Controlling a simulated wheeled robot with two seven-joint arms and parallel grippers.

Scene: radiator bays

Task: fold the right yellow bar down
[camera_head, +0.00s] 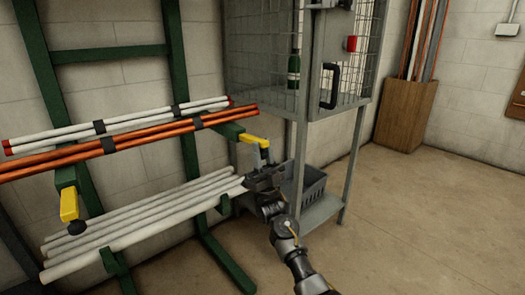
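The right yellow bar (254,140) sits at the end of the right green rack arm and sticks out sideways toward the right, roughly level. My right gripper (263,162) is just below and at the outer end of this bar, close to it. Dark parts of the gripper overlap the bar's end, so I cannot tell whether they touch or whether the fingers are open. The left yellow bar (69,205) hangs down from the left green arm, with a black knob at its lower end. My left gripper is not in view.
The green rack (180,70) holds white tubes and orange tubes (140,139) above and several white pipes (150,222) below. A grey wire cabinet (308,75) stands behind my gripper, with a dark crate (311,185) low down.

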